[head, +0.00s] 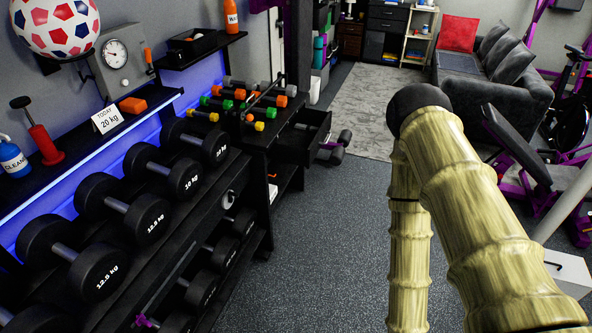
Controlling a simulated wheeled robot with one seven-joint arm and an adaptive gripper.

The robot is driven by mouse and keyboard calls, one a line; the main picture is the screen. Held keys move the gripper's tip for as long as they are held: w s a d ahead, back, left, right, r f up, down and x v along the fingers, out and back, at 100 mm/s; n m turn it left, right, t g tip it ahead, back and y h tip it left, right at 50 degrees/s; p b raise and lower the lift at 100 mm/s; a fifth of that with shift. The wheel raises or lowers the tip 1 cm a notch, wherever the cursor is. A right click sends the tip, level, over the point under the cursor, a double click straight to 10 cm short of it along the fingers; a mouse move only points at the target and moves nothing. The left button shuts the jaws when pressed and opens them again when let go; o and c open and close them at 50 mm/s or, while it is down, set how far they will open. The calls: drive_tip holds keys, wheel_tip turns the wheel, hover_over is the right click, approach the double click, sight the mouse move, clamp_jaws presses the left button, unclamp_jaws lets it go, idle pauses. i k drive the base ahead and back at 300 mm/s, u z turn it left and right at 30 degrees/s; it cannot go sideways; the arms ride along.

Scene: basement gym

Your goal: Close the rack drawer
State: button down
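The rack drawer (314,124) is black and sits in the small dumbbell rack (258,140) at the middle left. It is pulled out to the right, and its dark inside shows from above. My arm, with a bamboo-like surface, rises from the lower right, bends at a dark joint and runs down out of the bottom edge. My gripper is out of the picture, so its opening and its distance from the drawer cannot be seen.
Colored small dumbbells (257,112) lie on the rack top. A dark dumbbell (340,147) is close to the drawer's front. Large black dumbbells (143,212) fill the nearer rack. Grey floor (320,230) is clear between the racks and my arm. A sofa (495,75) stands behind.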

sight(297, 146)
drive_tip(key=u, duration=0.45)
drive_tip(key=k, duration=0.95)
drive_tip(key=z, duration=0.65)
drive_tip(key=i, duration=1.75)
drive_tip(key=u, duration=0.6)
